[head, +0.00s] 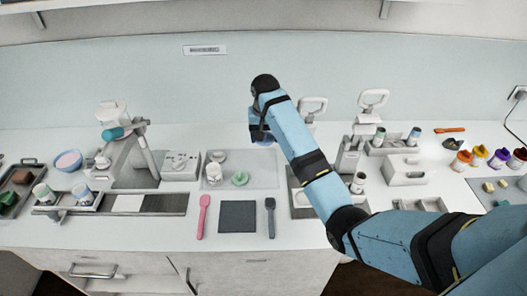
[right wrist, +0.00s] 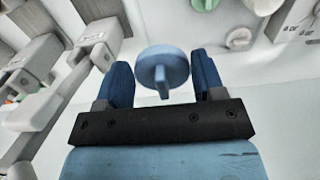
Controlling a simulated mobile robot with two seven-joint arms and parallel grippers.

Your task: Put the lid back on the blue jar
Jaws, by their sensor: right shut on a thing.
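My right gripper (right wrist: 164,76) is shut on a blue round lid (right wrist: 172,64) with a thin upright tab. Its dark blue fingers are on either side of the lid's rim. In the head view, the right gripper (head: 263,135) hangs over the back of the counter, and a bit of the blue lid (head: 265,143) shows below it. I cannot make out a blue jar in either view; my right arm covers part of the counter. My left gripper is not in view.
Metal lever presses (head: 350,150) stand behind and right of my right arm. A grey mill (head: 140,150) and white box (head: 181,166) stand left. A pink spatula (head: 203,215), dark mat (head: 237,216) and grey spatula (head: 270,216) lie in front.

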